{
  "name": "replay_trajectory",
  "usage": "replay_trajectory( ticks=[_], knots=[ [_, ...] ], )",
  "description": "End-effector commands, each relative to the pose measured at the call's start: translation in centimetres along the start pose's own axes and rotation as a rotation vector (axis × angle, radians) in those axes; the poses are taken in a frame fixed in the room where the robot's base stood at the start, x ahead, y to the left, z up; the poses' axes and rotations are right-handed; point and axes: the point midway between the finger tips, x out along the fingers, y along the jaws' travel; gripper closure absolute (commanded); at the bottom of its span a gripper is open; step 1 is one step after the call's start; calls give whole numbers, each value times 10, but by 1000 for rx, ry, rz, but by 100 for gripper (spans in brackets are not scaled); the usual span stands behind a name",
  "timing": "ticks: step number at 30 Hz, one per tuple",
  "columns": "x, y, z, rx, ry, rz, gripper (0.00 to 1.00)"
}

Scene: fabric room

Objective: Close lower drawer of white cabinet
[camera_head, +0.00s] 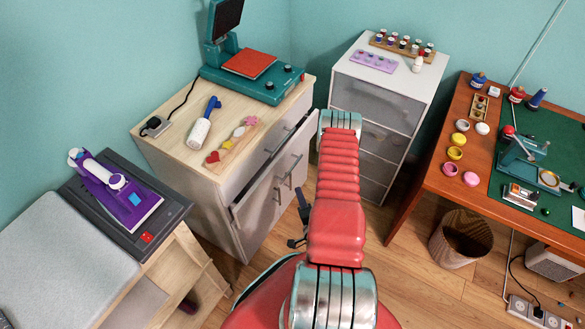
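A white cabinet with a light wood top (175,150) stands left of centre. A drawer front (290,150) stands out from under its top, with a dark gap behind it. Lower white fronts with metal handles (263,205) show below; I cannot tell whether a lower one is open. A second white cabinet (437,72) with grey drawer fronts stands behind my red arm, which partly covers it; its visible drawers look shut. Dark parts, seemingly my gripper (300,222), show left of my arm, near the wood-topped cabinet's front. Its fingers are mostly hidden.
An orange-brown desk (445,190) with a green mat stands right, a wicker basket (461,238) before it. A low table with a purple press (115,190) is at the left. A power strip (530,310) lies lower right.

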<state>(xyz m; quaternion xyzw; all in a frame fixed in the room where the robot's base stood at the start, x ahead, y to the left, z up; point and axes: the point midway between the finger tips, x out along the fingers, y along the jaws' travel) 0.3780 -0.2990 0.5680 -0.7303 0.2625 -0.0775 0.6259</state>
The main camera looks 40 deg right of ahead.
Motion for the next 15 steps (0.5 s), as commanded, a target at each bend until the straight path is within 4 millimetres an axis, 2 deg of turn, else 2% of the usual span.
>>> replay_trajectory(
  ticks=[4,15],
  knots=[
    [-1,-20,-6,57,22,-78,83],
    [0,-19,-6,73,22,-77,83]
  ],
)
